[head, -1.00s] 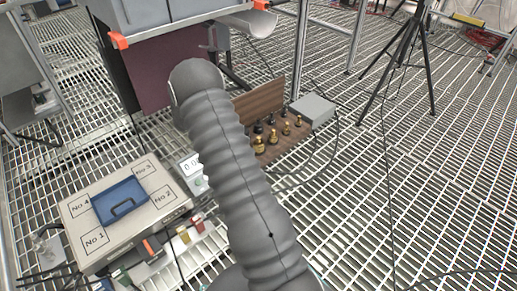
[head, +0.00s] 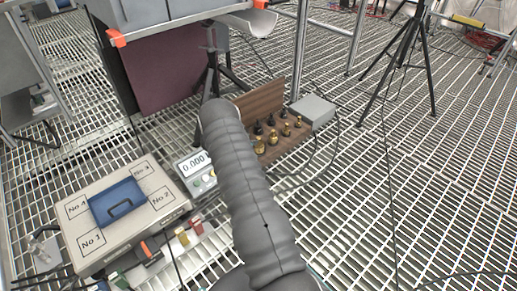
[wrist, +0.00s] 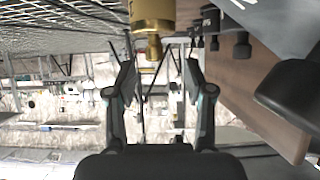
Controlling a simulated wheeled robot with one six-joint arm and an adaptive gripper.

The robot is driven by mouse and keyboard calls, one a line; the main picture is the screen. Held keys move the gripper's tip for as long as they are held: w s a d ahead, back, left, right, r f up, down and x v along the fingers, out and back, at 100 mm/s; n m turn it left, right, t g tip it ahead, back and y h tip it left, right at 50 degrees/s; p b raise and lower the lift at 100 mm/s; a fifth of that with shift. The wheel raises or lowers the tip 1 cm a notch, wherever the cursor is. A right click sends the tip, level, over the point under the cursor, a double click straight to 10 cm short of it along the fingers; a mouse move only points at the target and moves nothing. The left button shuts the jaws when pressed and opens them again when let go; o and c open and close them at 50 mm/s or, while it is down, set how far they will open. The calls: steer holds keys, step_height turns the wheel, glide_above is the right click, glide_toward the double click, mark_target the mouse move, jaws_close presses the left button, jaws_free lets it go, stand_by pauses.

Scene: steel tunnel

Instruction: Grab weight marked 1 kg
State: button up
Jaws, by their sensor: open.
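Several brass and black weights stand in a wooden holder (head: 283,150) on the floor grating, right of my arm in the head view. The largest brass weight (head: 259,147) is at the near left end; no mark on it is readable. In the wrist view, which looks inverted, a large brass weight (wrist: 152,14) is at the top, its narrow neck and knob hanging toward the gap between my fingers. My gripper (wrist: 160,65) is open, with a finger on either side of that knob and nothing clasped. My gripper is hidden behind my arm in the head view.
Black weights (wrist: 242,46) and the wooden board (wrist: 250,85) are close right of my gripper in the wrist view. A scale reading 0.000 (head: 193,163), a box with a blue lid handle (head: 82,236), a grey box (head: 313,109) and a tripod (head: 402,62) stand around.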

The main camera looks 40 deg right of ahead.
mark_target(258, 138)
steer(key=shift+s+b+x, duration=0.15)
steer(key=shift+b+x, duration=0.1)
steer(key=shift+x, duration=1.15)
steer(key=shift+s+b+x, duration=0.15)
steer(key=shift+b+x, duration=0.05)
steer(key=shift+x, duration=1.25)
steer(key=shift+r, duration=0.25)
jaws_close()
steer(key=shift+d+r, duration=0.1)
